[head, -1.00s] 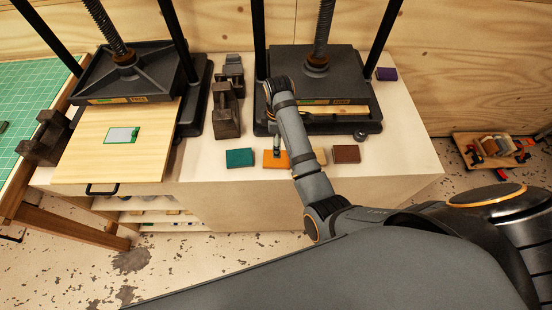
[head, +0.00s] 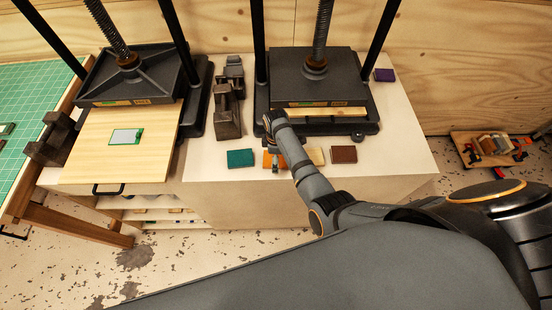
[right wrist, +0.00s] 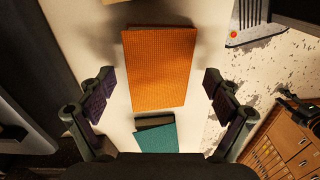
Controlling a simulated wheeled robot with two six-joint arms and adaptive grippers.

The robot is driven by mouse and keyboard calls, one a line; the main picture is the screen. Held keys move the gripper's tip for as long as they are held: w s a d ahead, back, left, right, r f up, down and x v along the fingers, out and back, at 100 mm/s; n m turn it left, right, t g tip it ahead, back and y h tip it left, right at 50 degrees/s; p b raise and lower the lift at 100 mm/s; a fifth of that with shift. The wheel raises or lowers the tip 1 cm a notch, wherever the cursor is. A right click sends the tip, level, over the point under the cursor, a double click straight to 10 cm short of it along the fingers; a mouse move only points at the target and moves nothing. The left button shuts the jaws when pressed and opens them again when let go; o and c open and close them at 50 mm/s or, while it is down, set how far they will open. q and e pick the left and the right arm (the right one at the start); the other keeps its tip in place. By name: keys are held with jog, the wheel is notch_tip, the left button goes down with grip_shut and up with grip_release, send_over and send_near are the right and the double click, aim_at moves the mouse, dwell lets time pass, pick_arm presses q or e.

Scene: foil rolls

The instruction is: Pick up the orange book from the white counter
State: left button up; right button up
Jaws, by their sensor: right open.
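The orange book (head: 268,158) lies on the white counter (head: 212,172), partly hidden by my right arm in the head view. In the right wrist view the orange book (right wrist: 158,70) lies lengthwise between the two fingers and just ahead of them. My right gripper (right wrist: 158,85) is open and empty, with one finger on each side of the book's width. In the head view the right gripper (head: 275,168) is over the book, mostly hidden behind its own wrist.
A teal book (head: 240,158) lies left of the orange one. A tan book (head: 316,156) and a brown book (head: 343,154) lie to its right. A black press (head: 318,90) stands behind. A purple block (head: 385,75) sits at the back right.

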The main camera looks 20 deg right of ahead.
jog(key=shift+f, duration=0.1)
jog(key=c, duration=1.6)
jog(key=shift+w, duration=0.1)
